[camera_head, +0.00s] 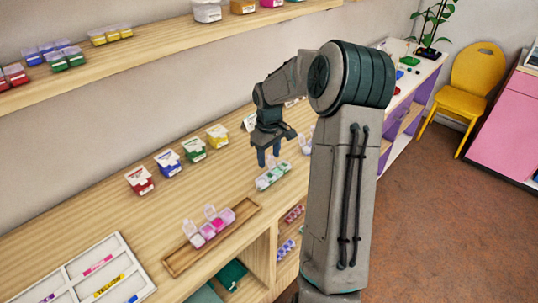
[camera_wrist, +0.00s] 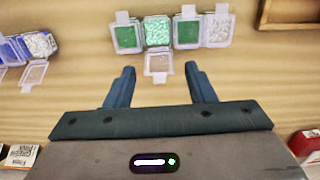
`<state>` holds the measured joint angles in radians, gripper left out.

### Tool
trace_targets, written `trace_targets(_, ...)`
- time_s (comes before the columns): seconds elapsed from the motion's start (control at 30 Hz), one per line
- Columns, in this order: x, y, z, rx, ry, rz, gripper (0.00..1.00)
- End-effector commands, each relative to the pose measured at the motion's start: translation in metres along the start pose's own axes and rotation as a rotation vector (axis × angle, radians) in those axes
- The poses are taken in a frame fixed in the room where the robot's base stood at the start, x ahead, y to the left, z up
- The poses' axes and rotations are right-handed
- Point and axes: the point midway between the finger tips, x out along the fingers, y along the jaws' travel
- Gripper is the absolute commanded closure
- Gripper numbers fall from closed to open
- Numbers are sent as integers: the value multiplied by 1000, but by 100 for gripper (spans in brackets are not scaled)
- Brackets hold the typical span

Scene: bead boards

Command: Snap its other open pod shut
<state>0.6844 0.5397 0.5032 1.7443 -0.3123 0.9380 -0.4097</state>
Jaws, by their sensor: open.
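A pod strip with green and white contents (camera_head: 272,177) lies on the wooden counter below my gripper (camera_head: 269,158). In the wrist view, its row runs across the top: a green pod (camera_wrist: 127,38), a pod of pale green beads (camera_wrist: 157,30), another green pod (camera_wrist: 187,31) and a white pod (camera_wrist: 218,34). The clear lid (camera_wrist: 158,62) of the pale green bead pod is folded back toward my gripper, so that pod stands open. The others look covered. My gripper (camera_wrist: 159,76) is open and empty, its fingers on either side of that lid.
A pink pod strip (camera_head: 213,228) with two raised lids sits in a wooden tray (camera_head: 180,262) at front left. A blue and white strip (camera_wrist: 40,45) with an open lid (camera_wrist: 35,73) lies beside the green one. Labelled boxes (camera_head: 140,180) line the wall side.

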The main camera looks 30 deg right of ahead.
Motion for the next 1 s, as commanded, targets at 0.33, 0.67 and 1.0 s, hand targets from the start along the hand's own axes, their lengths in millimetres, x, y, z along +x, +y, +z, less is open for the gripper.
trace_targets(0.33,4,0,0,0,0,0,51)
trace_targets(0.67,4,0,0,0,2,0,96)
trace_targets(1.0,3,1,6,4,106,2,96)
